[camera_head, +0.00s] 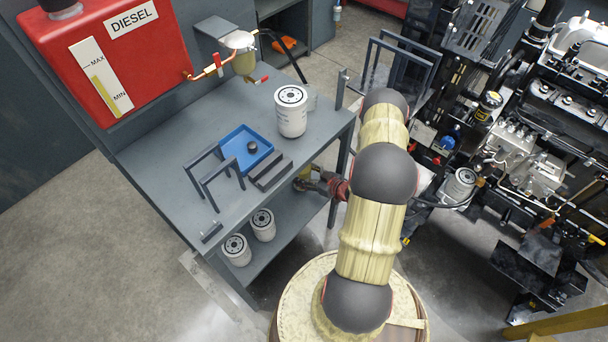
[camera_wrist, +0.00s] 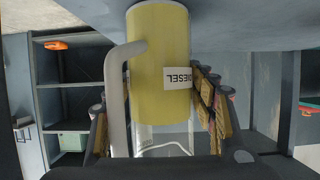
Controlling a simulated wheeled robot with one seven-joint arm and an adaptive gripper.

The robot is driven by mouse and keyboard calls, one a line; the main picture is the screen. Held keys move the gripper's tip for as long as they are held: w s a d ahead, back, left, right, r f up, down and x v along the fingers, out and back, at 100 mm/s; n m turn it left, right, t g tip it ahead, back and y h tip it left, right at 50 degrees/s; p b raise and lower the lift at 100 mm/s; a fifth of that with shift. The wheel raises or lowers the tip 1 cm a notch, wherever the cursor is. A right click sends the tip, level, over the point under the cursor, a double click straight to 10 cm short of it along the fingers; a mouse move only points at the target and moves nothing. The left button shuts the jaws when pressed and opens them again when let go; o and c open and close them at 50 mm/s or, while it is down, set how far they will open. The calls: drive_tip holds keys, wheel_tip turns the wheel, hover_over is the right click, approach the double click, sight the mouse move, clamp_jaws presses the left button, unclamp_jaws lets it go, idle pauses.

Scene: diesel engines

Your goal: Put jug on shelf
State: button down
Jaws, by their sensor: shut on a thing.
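The jug (camera_wrist: 160,55) is a yellow cylinder with a white DIESEL label and a pale grey handle. In the wrist view it is between the fingers of my gripper (camera_wrist: 155,112), which is shut on it. The label reads upside down there. In the head view my gripper (camera_head: 320,184) is at the right side of the workbench, below its top, and only a small yellow part of the jug (camera_head: 304,174) shows. The bench's lower shelf (camera_head: 268,258) is under the top. Whether the jug touches the shelf cannot be told.
Two white filters (camera_head: 263,225) stand on the lower shelf, left of my gripper. The bench top (camera_head: 165,160) holds a larger white filter (camera_head: 291,112), a blue tray (camera_head: 234,141) and a metal frame (camera_head: 215,180). A bench leg is close to my gripper. An engine (camera_head: 540,130) stands right.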

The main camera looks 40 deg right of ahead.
drive_tip(key=c, duration=0.7)
unclamp_jaws()
drive_tip(key=shift+f, duration=0.1)
drive_tip(key=shift+s+r, duration=0.1)
drive_tip(key=shift+r, duration=0.1)
drive_tip(key=p+v, duration=0.4)
drive_tip(key=v, duration=0.7)
drive_tip(key=shift+s+r, duration=0.1)
drive_tip(key=shift+s, duration=0.3)
